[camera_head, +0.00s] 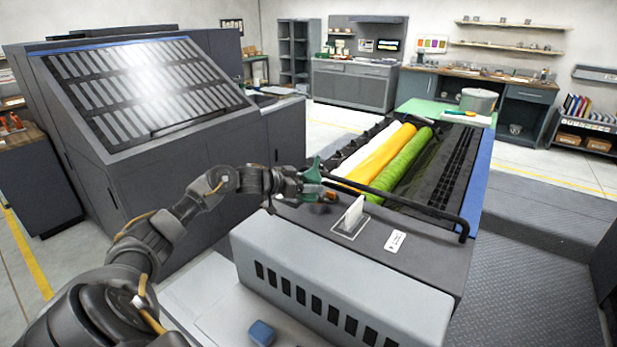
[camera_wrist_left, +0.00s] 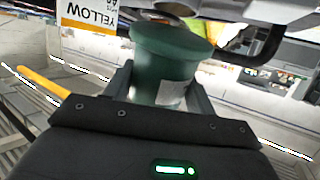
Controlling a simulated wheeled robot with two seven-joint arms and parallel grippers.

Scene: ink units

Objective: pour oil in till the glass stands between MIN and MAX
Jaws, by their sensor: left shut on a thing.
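My left gripper (camera_head: 308,188) is shut on a dark green container (camera_head: 313,168), which I take for the oil can. It is over the near end of the ink unit (camera_head: 420,257), left of the rollers. In the left wrist view the green container (camera_wrist_left: 168,62) is round with a wide rim and a pale label, held between the two fingers of the left gripper (camera_wrist_left: 160,88). Its spout is not clear. I cannot make out the sight glass, its MIN and MAX marks or any oil level. My right gripper is not in view.
White, yellow (camera_head: 375,158) and green (camera_head: 402,165) rollers lie behind a black bar (camera_head: 400,200). A white upright plate (camera_head: 350,216) stands near the gripper. A label reading YELLOW (camera_wrist_left: 88,14) shows in the left wrist view. A blue block (camera_head: 262,332) lies at the front.

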